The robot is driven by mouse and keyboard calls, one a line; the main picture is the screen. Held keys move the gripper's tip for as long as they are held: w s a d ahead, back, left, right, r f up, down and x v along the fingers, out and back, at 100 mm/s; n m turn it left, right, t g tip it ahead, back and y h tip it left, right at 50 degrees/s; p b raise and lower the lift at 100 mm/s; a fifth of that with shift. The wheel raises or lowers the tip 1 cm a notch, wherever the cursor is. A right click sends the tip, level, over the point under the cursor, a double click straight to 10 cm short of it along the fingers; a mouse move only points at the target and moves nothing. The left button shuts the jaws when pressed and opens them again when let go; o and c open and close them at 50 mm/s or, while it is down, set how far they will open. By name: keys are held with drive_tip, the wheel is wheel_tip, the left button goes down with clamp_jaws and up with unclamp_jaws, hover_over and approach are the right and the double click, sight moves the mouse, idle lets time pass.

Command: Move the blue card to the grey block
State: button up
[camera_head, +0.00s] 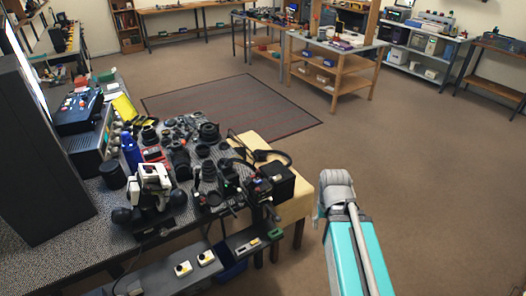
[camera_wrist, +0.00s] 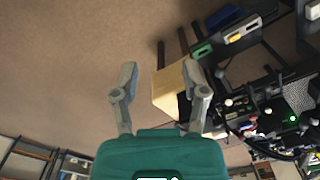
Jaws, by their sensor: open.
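I cannot pick out the blue card or the grey block for sure in either view; the bench top is crowded and the items are small. My gripper (camera_wrist: 160,75) shows in the wrist view with its two grey fingers spread apart and nothing between them. It is out over the brown floor and the edge of a pale yellow stand, beside the cluttered bench (camera_head: 75,230). In the head view my teal arm reaches up at the lower right, to the right of the bench, and the gripper fingers are not visible there.
The bench holds lens parts, a blue bottle (camera_head: 131,151), a white-and-black device (camera_head: 152,182) and headphones (camera_head: 268,156). The pale yellow stand (camera_head: 297,205) adjoins its right end. A dark blue bin (camera_head: 231,267) sits below. The floor around the rug (camera_head: 230,105) is clear.

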drive_tip(key=shift+o, duration=0.6)
wheel_tip(320, 180, up, 7)
drive_tip(key=m+p, duration=0.7)
drive_tip(key=m, duration=0.4)
hover_over(260, 181)
drive_tip(key=shift+a+f, duration=0.15)
drive_tip(key=shift+f, duration=0.05)
drive_tip(key=shift+f, duration=0.1)
wheel_tip(260, 181, down, 14)
drive_tip(key=b, duration=1.4)
drive_tip(key=shift+r, duration=0.2)
